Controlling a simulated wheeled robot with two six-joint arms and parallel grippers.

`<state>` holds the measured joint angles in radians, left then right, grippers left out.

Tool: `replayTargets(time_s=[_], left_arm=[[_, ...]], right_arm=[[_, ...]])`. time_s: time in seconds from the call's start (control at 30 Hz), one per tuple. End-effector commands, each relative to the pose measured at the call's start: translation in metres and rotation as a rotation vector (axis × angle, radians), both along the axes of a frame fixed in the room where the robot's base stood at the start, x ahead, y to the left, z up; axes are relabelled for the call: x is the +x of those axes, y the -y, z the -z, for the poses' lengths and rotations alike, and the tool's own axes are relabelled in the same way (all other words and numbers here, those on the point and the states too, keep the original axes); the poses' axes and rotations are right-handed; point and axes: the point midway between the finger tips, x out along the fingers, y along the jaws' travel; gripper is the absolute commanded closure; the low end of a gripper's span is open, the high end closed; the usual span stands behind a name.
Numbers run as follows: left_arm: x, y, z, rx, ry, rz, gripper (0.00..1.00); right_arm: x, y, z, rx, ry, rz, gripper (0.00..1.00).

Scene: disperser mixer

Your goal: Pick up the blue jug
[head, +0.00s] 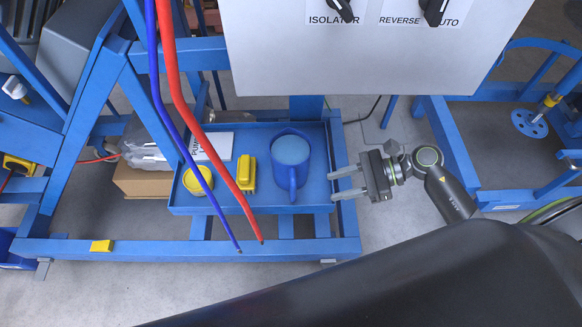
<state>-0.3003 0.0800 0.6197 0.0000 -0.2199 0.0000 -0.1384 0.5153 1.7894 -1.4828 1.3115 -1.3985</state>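The blue jug (292,152) stands upright at the right end of a blue tray (225,206) in the head view. Its handle (292,184) points toward me, and its top shows a lighter blue surface. My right gripper (333,185) comes in from the right. Its two fingers are spread apart with nothing between them, and they point left at the tray's right edge. The fingertips are a short way to the right of the jug, apart from it. My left gripper does not show.
The tray also holds a yellow block-like item (246,173), a yellow round container (197,180) and a white booklet (212,146). A red hose (205,146) and a blue hose (178,138) hang in front of the tray's left part. A grey control box (370,55) overhangs behind the jug.

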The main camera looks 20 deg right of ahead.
Motion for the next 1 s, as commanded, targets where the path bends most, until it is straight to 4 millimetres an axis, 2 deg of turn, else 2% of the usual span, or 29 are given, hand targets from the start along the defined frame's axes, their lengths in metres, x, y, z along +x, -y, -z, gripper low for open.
replayTargets(time_s=[0.3, 0.47, 0.67, 1.0], left_arm=[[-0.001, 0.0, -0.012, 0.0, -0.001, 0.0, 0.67], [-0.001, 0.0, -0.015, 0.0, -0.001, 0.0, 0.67], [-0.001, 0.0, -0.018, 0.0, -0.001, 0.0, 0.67], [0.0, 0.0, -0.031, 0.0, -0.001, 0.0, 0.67]], right_arm=[[0.011, -0.043, 0.016, 0.006, -0.001, 0.001, 0.61], [0.014, -0.058, 0.023, 0.005, -0.002, 0.001, 0.61], [0.017, -0.065, 0.027, 0.003, -0.001, 0.001, 0.61], [0.03, -0.101, 0.046, 0.005, -0.002, 0.002, 0.61]])
